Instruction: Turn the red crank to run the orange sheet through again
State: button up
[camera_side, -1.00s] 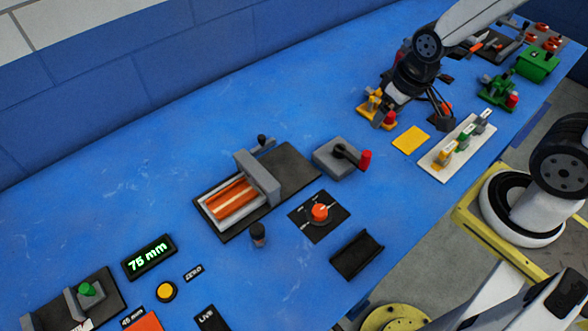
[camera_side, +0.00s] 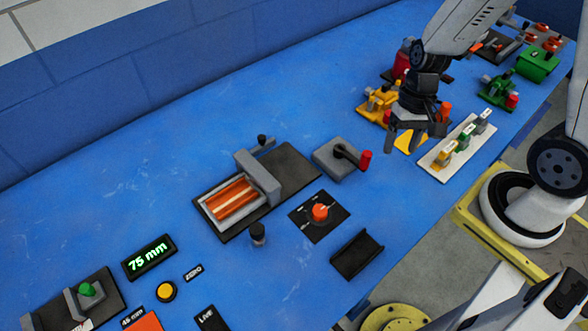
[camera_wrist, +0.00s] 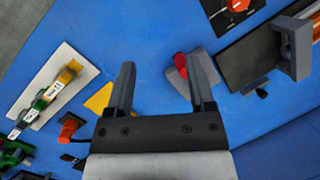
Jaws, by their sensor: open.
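The crank is a grey block (camera_side: 335,160) with a dark arm and a red handle (camera_side: 366,160). In the wrist view the red handle (camera_wrist: 180,66) shows just left of my right finger, which covers part of the grey block. Orange strips (camera_side: 236,198) lie in the grey-framed tray of the machine left of the crank. I cannot tell whether they are one sheet. My gripper (camera_side: 412,140) is open, empty and pointing down. It is above the bench, to the right of the crank and apart from it. In the wrist view my gripper (camera_wrist: 160,72) has its fingers spread.
An orange dial on a black plate (camera_side: 318,215) and a black cradle (camera_side: 357,254) stand in front of the crank. A yellow square (camera_wrist: 98,98) lies below my gripper. A white board with several small blocks (camera_side: 436,163) is to its right. A display (camera_side: 150,257) reads 75 mm.

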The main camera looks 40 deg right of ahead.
jog(key=shift+w+d+f+m+t+y, duration=0.4)
jog(key=shift+f+m+t+y, duration=1.15)
jog(key=shift+m+t, duration=1.45)
jog(key=shift+w+d+f+m+t+y, duration=0.35)
jog(key=shift+f+m+t+y, duration=1.2)
jog(key=shift+m, duration=2.6)
jog(key=shift+w+d+f+m+t+y, duration=0.2)
jog(key=shift+d+f+m+t+y, duration=0.35)
jog(key=shift+f+m+t+y, duration=1.8)
jog(key=shift+w+a+r+m+h, duration=0.1)
jog(key=shift+r+m+h, duration=0.15)
jog(key=shift+r+m, duration=0.3)
jog(key=shift+w+a+r+m+h, duration=0.1)
jog(key=shift+r+m+h, duration=0.1)
jog(key=shift+r+m, duration=0.35)
jog(key=shift+x, duration=3.6)
jog(key=shift+w, duration=0.1)
